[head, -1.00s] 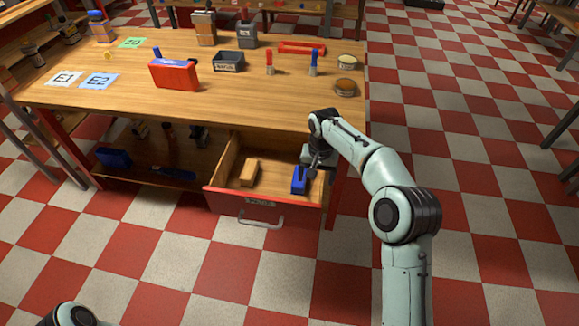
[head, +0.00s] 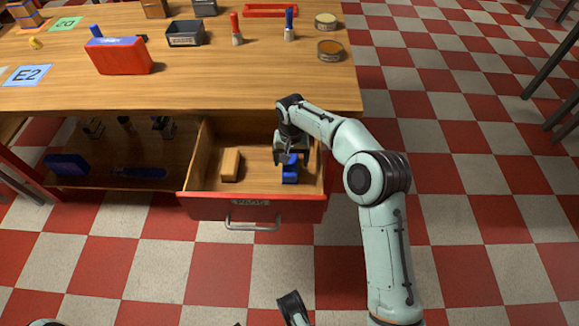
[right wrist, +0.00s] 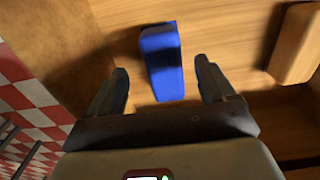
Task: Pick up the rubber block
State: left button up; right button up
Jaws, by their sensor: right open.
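The open drawer holds two blocks, a blue one (head: 290,173) and a tan one (head: 231,164). No label shows which is rubber. My right gripper (head: 294,158) is open over the blue block at the drawer's right side. In the right wrist view the blue block (right wrist: 163,62) shows between the two spread fingers (right wrist: 162,72); I cannot tell whether they touch it. The tan block (right wrist: 297,45) lies off to the right there.
The drawer's red front (head: 250,208) has a metal handle (head: 252,224). Its walls stand close around the right gripper. The workbench top (head: 220,85) overhangs the drawer's back and carries a red box (head: 120,57), a dark bin (head: 186,35) and tins. Open checkered floor lies in front.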

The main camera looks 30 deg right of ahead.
aim_at(290, 166)
jog(key=f, duration=0.2)
jog(key=f+b, duration=0.1)
jog(key=f, duration=0.2)
jog(key=shift+w+f, duration=0.3)
pick_arm(q)
jog(key=shift+w+a+f+t, duration=0.2)
jog(key=shift+w+a+f, duration=0.1)
jog(key=shift+w+f, duration=0.25)
jog(key=shift+w+a+f+t, duration=0.2)
jog(key=shift+w+a+f, duration=0.1)
jog(key=shift+w, duration=0.4)
pick_arm(e)
jog(key=shift+c, duration=0.3)
jog(key=c, duration=1.1)
jog(key=shift+o, duration=0.2)
jog(key=shift+r, duration=0.1)
pick_arm(q)
jog(key=s+d+r+g+p, duration=0.2)
jog(key=s+d+r+p, duration=0.1)
jog(key=s+r, duration=0.3)
jog(key=shift+s+d+g+h+p, duration=0.3)
jog(key=shift+s+d+h+p, duration=0.1)
jog(key=shift+s+p, duration=0.4)
pick_arm(e)
notch_tip(290, 166, up, 20)
